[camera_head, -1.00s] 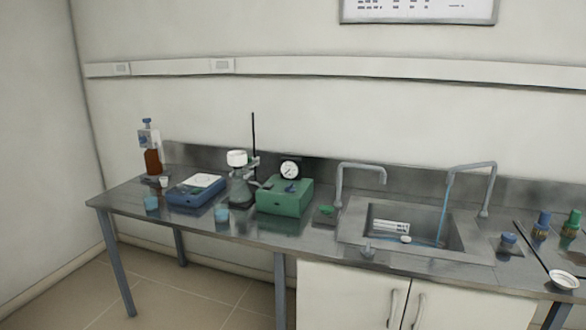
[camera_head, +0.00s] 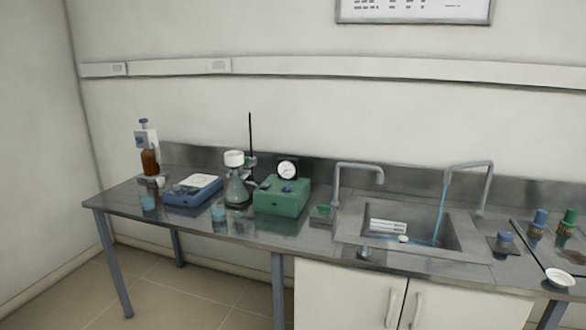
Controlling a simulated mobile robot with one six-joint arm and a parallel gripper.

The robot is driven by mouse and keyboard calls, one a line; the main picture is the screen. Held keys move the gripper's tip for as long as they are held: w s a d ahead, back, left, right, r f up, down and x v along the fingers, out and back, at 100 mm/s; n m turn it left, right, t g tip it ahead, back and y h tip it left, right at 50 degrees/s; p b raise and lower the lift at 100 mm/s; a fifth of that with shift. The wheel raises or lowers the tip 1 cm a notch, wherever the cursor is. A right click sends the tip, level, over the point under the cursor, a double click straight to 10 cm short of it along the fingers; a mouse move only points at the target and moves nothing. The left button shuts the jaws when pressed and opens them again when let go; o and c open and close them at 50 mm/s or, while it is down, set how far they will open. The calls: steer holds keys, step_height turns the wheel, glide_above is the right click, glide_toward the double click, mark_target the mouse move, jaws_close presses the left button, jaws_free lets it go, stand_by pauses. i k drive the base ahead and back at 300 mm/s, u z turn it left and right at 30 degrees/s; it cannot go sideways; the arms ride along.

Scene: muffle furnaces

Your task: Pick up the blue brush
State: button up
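The sink (camera_head: 350,228) is set in the steel bench at right of centre. A thin blue line (camera_head: 425,243) runs along the sink floor near its front, beside a small white piece (camera_head: 403,239); it may be the blue brush, but it is too small to tell. Another thin blue line (camera_head: 440,212) stands nearly upright under the right tap; I cannot tell whether it is water or a handle. My gripper is not in view.
Two grey taps (camera_head: 337,185) (camera_head: 481,190) rise behind the sink. Left of it stand a green box with a gauge (camera_head: 282,200), a flask (camera_head: 237,190), a blue device (camera_head: 192,192) and a brown bottle (camera_head: 149,163). Blue- and green-capped bottles (camera_head: 538,222) (camera_head: 567,224) and a white dish (camera_head: 560,279) are right.

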mark_target(537, 225)
steer(key=z, duration=4.15)
steer(key=i, duration=0.1)
steer(key=u, duration=2.75)
